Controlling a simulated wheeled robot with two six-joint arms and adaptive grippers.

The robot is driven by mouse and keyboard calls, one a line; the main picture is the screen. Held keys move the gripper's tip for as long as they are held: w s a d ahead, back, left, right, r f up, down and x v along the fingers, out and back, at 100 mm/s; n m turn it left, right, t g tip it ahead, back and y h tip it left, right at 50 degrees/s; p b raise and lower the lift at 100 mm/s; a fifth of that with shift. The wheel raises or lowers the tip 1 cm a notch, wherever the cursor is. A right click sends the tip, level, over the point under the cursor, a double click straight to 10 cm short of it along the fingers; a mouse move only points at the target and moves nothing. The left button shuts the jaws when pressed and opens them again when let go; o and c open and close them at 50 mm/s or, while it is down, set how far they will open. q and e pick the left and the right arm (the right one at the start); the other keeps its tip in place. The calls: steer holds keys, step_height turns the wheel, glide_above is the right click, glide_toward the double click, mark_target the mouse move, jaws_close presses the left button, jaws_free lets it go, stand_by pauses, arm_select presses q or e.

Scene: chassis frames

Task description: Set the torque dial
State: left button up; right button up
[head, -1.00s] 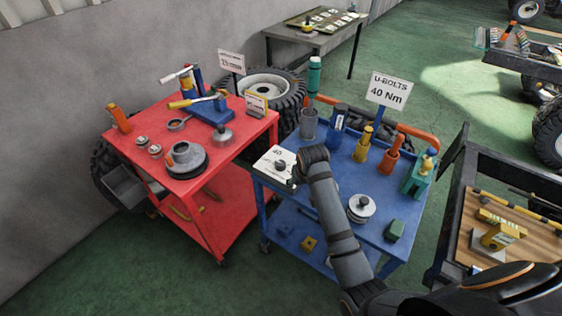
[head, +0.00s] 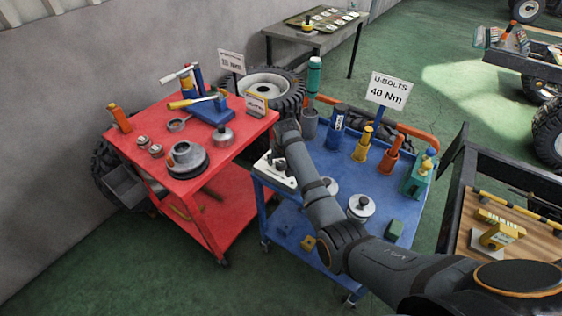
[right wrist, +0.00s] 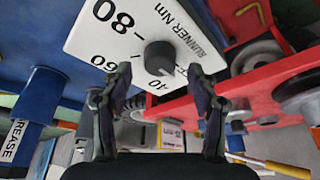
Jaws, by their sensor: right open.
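The torque dial is a white plate (head: 266,173) on the near left corner of the blue cart. My right arm covers part of it. In the right wrist view the plate (right wrist: 105,47) shows the numbers 80, 60 and 40 and the words RUNNER Nm. Its round black knob (right wrist: 160,58) stands out from the plate. My right gripper (right wrist: 160,74) is open and empty, with the knob in line between its two fingers. I cannot tell how far the fingertips are from it. In the head view the right fingers are hidden. My left gripper is not in view.
A sign (head: 389,90) reading U-BOLTS 40 Nm stands at the blue cart (head: 290,226). The cart carries a grey cup, several coloured holders and a round metal stack (head: 361,207). A red cart (head: 240,146) with tools stands close on the left.

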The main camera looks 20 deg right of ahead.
steer(key=shift+x, duration=0.9)
steer(key=c, duration=1.2)
